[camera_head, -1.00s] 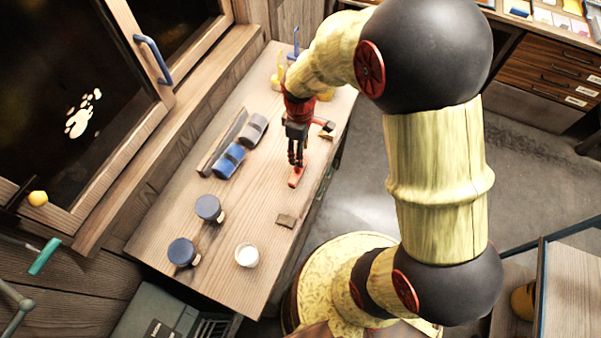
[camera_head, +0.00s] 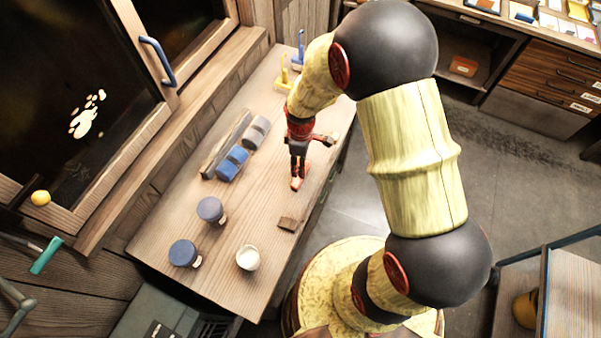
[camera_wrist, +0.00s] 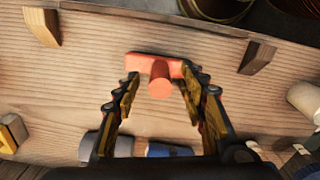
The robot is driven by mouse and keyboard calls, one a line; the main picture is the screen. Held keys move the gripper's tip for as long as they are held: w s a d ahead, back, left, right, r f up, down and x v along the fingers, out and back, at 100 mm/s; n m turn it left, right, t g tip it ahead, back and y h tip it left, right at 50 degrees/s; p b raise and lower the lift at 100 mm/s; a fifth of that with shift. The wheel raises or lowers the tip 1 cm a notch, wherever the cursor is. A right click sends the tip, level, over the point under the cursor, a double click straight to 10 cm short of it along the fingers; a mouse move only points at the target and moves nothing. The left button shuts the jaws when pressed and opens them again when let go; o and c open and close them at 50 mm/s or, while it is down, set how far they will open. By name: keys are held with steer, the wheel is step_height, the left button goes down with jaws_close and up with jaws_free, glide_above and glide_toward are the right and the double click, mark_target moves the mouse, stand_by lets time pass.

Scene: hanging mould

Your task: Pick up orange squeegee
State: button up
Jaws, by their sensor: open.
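My gripper (camera_wrist: 161,95) is open, with one finger on each side of the handle. The fingertips are close to the bar, and I cannot tell whether they touch it. In the head view my gripper (camera_head: 297,180) is low over the bench, and a small orange-red part of the squeegee (camera_head: 296,184) shows at its tips. Most of the squeegee is hidden there by the gripper.
Yellow and blue squeegees (camera_head: 284,76) stand at the back. Bare bench lies left of the gripper.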

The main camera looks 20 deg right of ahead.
steer(key=c, duration=0.3)
steer(key=c, duration=0.8)
